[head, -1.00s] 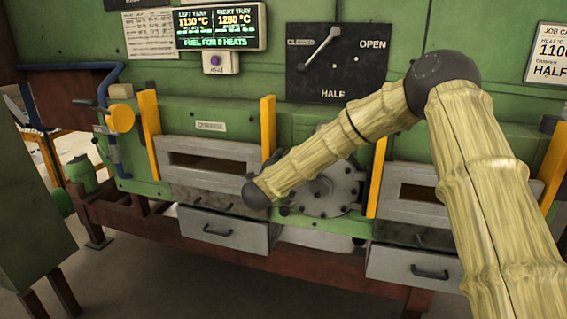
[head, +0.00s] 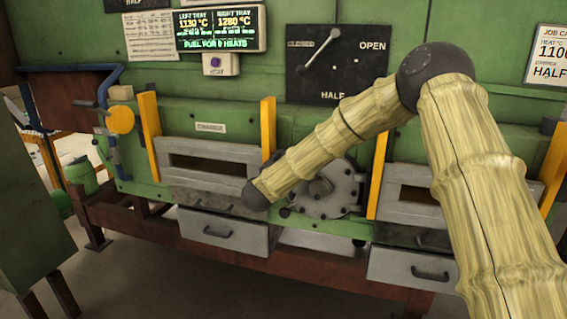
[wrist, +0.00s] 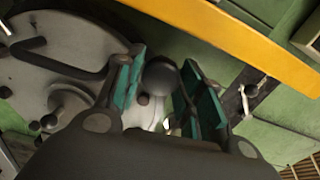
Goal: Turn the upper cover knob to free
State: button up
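The round grey bolted cover (head: 330,192) sits low on the green furnace front, partly hidden behind my arm. In the wrist view the cover (wrist: 50,75) fills the left side, with a bent dark handle bar on it. A dark ball knob (wrist: 161,74) stands by the cover's edge. My gripper (wrist: 163,85) is open, with its green-padded fingers on either side of this knob. I cannot tell whether the pads touch it. In the head view my gripper is hidden behind my arm. Which way the knob is turned cannot be told.
Grey drawers (head: 228,230) and slotted trays (head: 212,165) flank the cover. Yellow upright bars (head: 268,128) stand out beside it; a yellow bar (wrist: 235,40) also crosses the wrist view near my fingers. A black lever plate (head: 338,65) is above.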

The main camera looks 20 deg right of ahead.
jog(key=o, duration=0.3)
jog(key=v, duration=1.2)
jog(key=s+a+f+n+g+y, duration=0.15)
jog(key=f+n, duration=0.25)
jog(key=f, duration=0.5)
jog(key=s+a+f+n+t+y, duration=0.1)
jog(key=s+f+n+y, duration=0.2)
jog(key=f, duration=0.6)
jog(key=s+f+n+g+y, duration=0.2)
jog(key=s+f+n, duration=0.2)
jog(key=s+f, duration=0.45)
jog(key=s+f+n+g+y, duration=0.2)
jog(key=s+f+n+g, duration=0.3)
jog(key=f, duration=0.6)
jog(key=s+d+f+n+g, duration=0.1)
jog(key=s+f, duration=0.3)
jog(key=s, duration=0.7)
jog(key=s+d+f+n+g+y, duration=0.1)
jog(key=s+d+f+n+g, duration=0.1)
jog(key=s, duration=1)
jog(key=s+d+f+n+g, duration=0.2)
jog(key=s+f+n+g, duration=0.2)
jog(key=s+f, duration=0.3)
jog(key=shift+s+f+g+y, duration=0.15)
jog(key=shift+s, duration=1.1)
jog(key=shift+s+f+g+y, duration=0.1)
jog(key=shift+s+f, duration=0.1)
jog(key=shift+s, duration=1.05)
